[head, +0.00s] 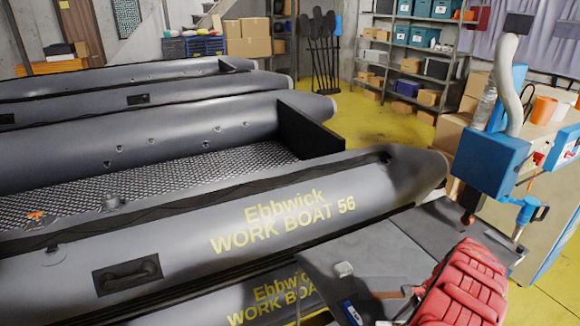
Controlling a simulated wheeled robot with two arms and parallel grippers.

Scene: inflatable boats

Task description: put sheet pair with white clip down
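A dark grey sheet piece (325,254), which looks like the sheet pair, shows at the lower right beside the boat marked Ebbwick WORK BOAT 56.
A red ribbed, padded thing (462,290) lies over the dark bench top (440,228). A blue machine (490,160) with a pale hose stands at the right. Grey inflatable boats (190,205) fill the left. Yellow floor (375,125) is open behind, before shelves (425,60).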

